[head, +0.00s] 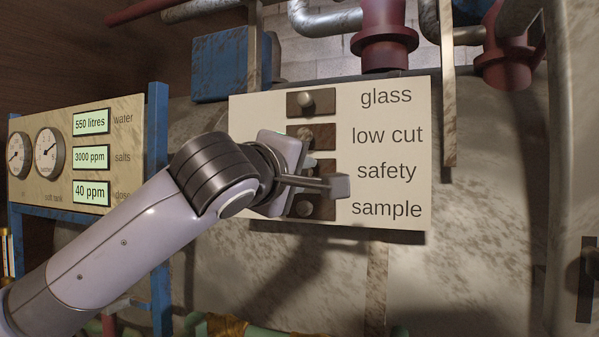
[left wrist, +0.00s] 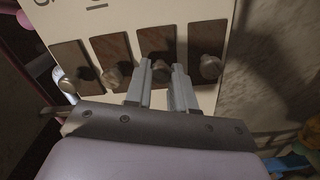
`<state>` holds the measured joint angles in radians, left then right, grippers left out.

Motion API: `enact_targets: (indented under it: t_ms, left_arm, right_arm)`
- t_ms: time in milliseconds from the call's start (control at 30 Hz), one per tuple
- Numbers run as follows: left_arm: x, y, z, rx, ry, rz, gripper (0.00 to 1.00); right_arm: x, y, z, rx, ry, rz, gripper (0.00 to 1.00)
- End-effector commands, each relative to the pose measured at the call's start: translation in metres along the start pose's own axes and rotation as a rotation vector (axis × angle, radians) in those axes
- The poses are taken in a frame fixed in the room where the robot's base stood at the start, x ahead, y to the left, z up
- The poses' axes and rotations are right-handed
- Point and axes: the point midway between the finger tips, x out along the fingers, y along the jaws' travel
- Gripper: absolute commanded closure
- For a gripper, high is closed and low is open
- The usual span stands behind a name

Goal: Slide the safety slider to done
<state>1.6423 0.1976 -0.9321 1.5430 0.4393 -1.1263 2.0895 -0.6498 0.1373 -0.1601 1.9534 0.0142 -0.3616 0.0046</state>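A cream panel (head: 390,115) carries four slots in a column, labelled glass, low cut, safety and sample. The safety slider is third from the top. In the head view my left gripper (head: 328,174) covers most of its slot and its knob. In the left wrist view the dark safety slot (left wrist: 155,40) shows above the two grey fingers. Its knob (left wrist: 161,68) sits between the fingertips, which are close together on either side of it. The fingers look shut on the knob; its lower part is hidden. My right gripper is not in view.
The glass knob (head: 306,99) is above and the sample knob (head: 305,208) just below my gripper. The low cut knob (left wrist: 114,77) lies close to one finger. A gauge panel (head: 97,120) stands at left. Pipes (head: 385,45) run behind the top.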

Motion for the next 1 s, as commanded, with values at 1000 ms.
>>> enact_targets:
  t_ms: [1000]
  left_arm:
    - [-0.001, -0.028, -0.092, 0.0, 0.005, 0.003, 1.0]
  right_arm:
    - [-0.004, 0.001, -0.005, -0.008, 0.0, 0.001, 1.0]
